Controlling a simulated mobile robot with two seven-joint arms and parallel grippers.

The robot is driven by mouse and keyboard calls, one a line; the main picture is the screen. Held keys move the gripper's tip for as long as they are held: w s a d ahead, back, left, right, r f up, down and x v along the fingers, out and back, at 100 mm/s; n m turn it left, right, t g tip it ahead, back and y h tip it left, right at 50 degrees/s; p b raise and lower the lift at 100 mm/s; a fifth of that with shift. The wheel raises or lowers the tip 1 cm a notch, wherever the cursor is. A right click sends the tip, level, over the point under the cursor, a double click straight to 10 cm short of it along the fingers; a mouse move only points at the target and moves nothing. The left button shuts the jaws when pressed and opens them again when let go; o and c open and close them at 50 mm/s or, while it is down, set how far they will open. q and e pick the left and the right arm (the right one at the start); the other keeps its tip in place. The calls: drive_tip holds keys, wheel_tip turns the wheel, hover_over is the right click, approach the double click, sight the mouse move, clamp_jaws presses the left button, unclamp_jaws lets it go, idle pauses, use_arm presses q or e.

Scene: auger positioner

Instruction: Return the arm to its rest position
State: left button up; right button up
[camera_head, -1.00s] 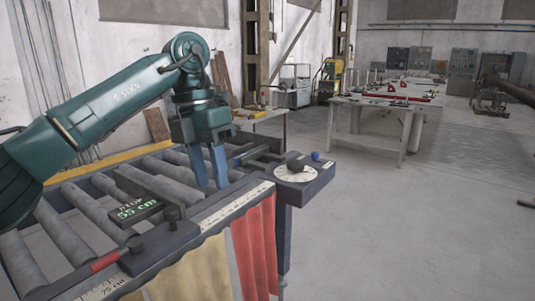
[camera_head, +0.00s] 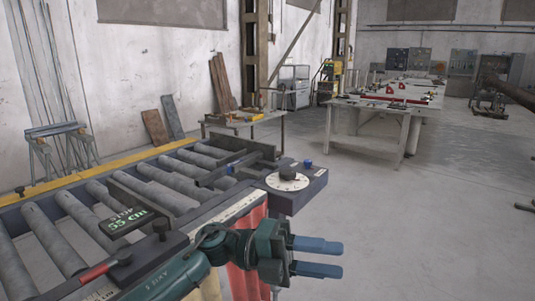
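My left arm comes in low from the bottom left, in front of the roller table (camera_head: 75,206). My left gripper (camera_head: 335,258) points right, past the table's front edge, with its two blue fingers apart and nothing between them. The table carries a stop block with a "STOP 55 cm" display (camera_head: 125,222), a red-handled lever (camera_head: 92,272) and a dial with a black knob (camera_head: 288,178) at the right end. A small blue button (camera_head: 308,164) sits beside the dial. My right gripper does not show.
Red cloth (camera_head: 247,278) hangs from the table front, partly behind my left gripper. A small side table (camera_head: 245,123) and a long white workbench (camera_head: 372,133) stand farther back. The concrete floor (camera_head: 430,220) on the right is clear.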

use_arm(q)
drive_tip(key=w+a+f+n+t+y+p, duration=0.1)
drive_tip(key=a+f+n+t+y, duration=0.35)
drive_tip(key=n+t, duration=0.9)
drive_tip(key=w+a+f+n+t+y+p, duration=0.1)
drive_tip(key=a+f+n+t+y+p, duration=0.1)
drive_tip(key=a+f+n+t, duration=1.05)
drive_tip(key=s+a+f+n+g+y, duration=0.3)
drive_tip(key=s+f+n, duration=0.3)
drive_tip(key=s, duration=0.2)
drive_tip(key=s+a+f+n+g+y+p, duration=0.1)
drive_tip(key=s+a+f+n+g+y, duration=0.2)
drive_tip(key=s+f+n+g+y, duration=0.2)
drive_tip(key=s+f+n+g, duration=0.1)
drive_tip(key=s, duration=0.1)
drive_tip(key=shift+s+f, duration=0.2)
drive_tip(key=shift+s, duration=0.2)
drive_tip(key=shift+a+y, duration=0.1)
drive_tip(key=shift+y, duration=0.15)
